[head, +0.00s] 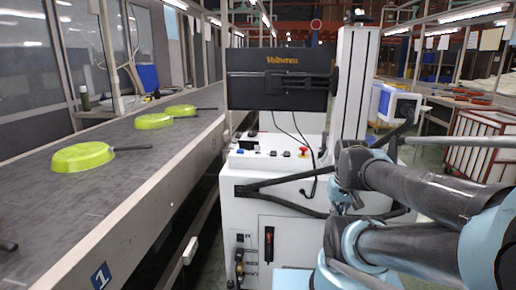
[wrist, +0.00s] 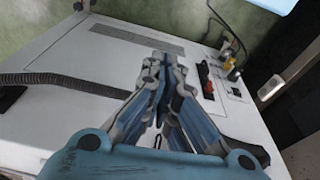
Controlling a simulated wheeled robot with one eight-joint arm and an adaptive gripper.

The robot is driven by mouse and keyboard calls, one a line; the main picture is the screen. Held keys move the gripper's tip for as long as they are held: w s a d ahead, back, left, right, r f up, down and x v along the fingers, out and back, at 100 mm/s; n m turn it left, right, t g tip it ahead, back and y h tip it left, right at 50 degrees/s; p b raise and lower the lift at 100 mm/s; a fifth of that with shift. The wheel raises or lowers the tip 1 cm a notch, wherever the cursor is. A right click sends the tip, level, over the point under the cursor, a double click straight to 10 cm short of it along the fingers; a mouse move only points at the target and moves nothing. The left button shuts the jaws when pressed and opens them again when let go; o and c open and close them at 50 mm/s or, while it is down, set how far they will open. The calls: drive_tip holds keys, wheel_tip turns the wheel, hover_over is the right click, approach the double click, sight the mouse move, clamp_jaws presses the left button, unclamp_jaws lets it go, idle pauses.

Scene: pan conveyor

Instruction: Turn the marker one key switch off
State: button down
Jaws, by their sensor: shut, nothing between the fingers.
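The marker is a white cabinet (head: 262,210) with a black head (head: 278,85) above it, beside the conveyor. Its sloped top panel (head: 262,162) carries small blue and black controls and a red button (head: 303,151). I cannot tell which of the small controls is the key switch. In the wrist view, my gripper (wrist: 164,62) is shut and empty in front of a white cabinet face (wrist: 75,55). A red-handled part (wrist: 207,80) lies right of the fingertips. The top controls are not recognisable in the wrist view. My arm covers the cabinet's right side in the head view.
The conveyor (head: 120,195) runs along the left and bears several green pans, the nearest pan (head: 82,156) with its handle pointing right. A black hose (wrist: 65,82) crosses the cabinet face. Dark cables hang over the panel's right side. A crate cart (head: 480,145) stands at the right.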

wheel_tip(320, 180, up, 22)
drive_tip(key=n+t, duration=0.1)
drive_tip(key=t, duration=0.1)
hover_over(257, 149)
drive_tip(key=w+a, duration=0.1)
drive_tip(key=w, duration=0.3)
drive_tip(key=shift+y, duration=0.3)
drive_tip(key=x, duration=0.9)
drive_tip(key=shift+s+f, duration=0.1)
drive_tip(key=shift+s, duration=0.2)
drive_tip(key=shift+s+d, duration=0.1)
drive_tip(key=shift+s, duration=0.95)
drive_tip(key=shift+s+d, duration=0.15)
drive_tip(key=shift+s, duration=0.85)
